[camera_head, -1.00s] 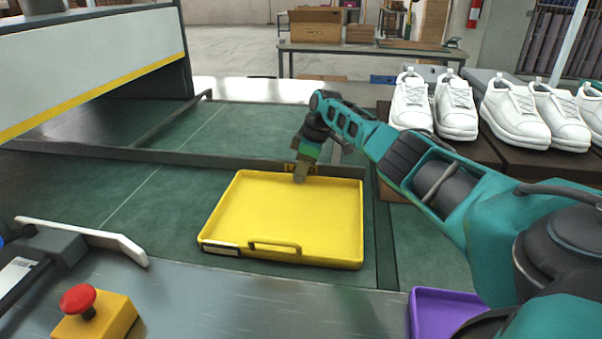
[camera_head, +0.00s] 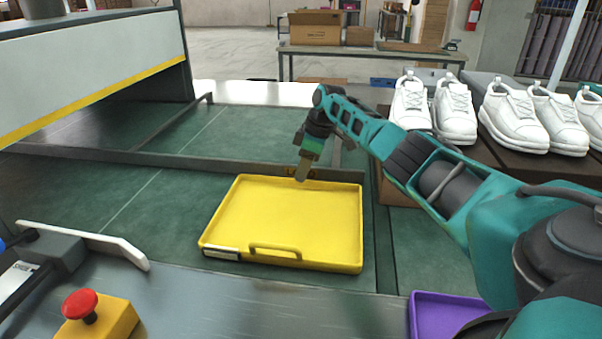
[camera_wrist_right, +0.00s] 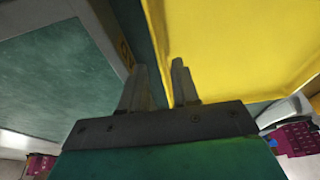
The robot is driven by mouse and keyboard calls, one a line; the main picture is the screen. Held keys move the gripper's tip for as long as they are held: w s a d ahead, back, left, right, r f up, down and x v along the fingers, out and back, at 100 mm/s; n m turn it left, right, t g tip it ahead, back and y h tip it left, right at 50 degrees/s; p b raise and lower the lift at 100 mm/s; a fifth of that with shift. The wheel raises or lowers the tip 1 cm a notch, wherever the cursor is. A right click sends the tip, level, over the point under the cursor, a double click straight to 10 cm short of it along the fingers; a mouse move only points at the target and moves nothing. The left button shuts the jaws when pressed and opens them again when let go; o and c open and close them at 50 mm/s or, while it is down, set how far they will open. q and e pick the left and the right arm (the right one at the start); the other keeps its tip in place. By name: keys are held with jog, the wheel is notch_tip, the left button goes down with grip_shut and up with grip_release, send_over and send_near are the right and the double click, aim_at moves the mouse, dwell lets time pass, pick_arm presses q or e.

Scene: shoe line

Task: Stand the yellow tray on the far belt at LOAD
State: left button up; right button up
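The yellow tray (camera_head: 285,215) is empty and lies flat on the near green belt (camera_head: 150,205), its handle and white label facing me. The far green belt (camera_head: 245,132) lies beyond a dark divider rail and looks bare. A small yellow marking (camera_head: 322,173) sits on that rail, partly hidden by my gripper; I cannot read it. My right gripper (camera_head: 301,179) points down at the tray's far rim. In the right wrist view its two fingers (camera_wrist_right: 158,85) are apart, with the tray's edge (camera_wrist_right: 158,40) showing between them. I cannot tell whether they touch it. My left gripper is not in view.
A red stop button on a yellow box (camera_head: 95,315) and a white guide arm (camera_head: 90,240) stand at the near left. A purple tray (camera_head: 440,312) is at the near right. White shoes (camera_head: 455,110) stand on the right. A white machine housing (camera_head: 90,60) overhangs the belts at left.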

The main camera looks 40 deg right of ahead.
jog(key=p+v, duration=0.1)
jog(key=v, duration=0.8)
jog(key=shift+r+p, duration=0.3)
jog(key=shift+r, duration=0.1)
jog(key=shift+s+d, duration=0.1)
